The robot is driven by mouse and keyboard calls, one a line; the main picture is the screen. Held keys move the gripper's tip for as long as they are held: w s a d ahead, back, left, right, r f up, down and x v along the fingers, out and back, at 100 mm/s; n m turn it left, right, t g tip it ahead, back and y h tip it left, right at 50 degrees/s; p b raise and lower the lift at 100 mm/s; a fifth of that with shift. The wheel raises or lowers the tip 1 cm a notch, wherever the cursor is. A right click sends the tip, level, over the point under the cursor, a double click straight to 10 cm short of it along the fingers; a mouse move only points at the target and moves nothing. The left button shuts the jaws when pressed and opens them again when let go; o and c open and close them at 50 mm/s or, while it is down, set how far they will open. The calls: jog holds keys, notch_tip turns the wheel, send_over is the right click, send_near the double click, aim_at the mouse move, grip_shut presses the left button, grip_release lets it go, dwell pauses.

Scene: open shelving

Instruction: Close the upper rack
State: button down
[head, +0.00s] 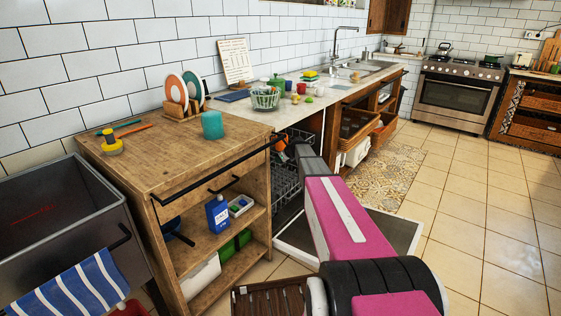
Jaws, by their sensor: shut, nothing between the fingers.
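The dishwasher stands open under the counter, its door (291,247) folded down flat above the floor. The upper rack (295,134) shows in part inside the opening, with orange and pale items at its front left. How far it is pulled out I cannot tell. The lower wire rack (284,183) shows below it. My pink and black arm reaches in from the bottom and covers much of the opening. My gripper (300,149) is at the arm's far end, shut and empty, close to the upper rack. Its fingertips are hard to make out, and contact cannot be told.
A wooden cabinet (165,160) with a dark front rail stands left of the dishwasher. The counter (225,104) above holds dishes. Open wooden drawers (383,132) stick out beyond it. A patterned rug (385,172) and clear tiled floor (480,215) lie to the right.

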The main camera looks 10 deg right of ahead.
jog(key=shift+w+a, duration=0.2)
jog(key=shift+w, duration=0.05)
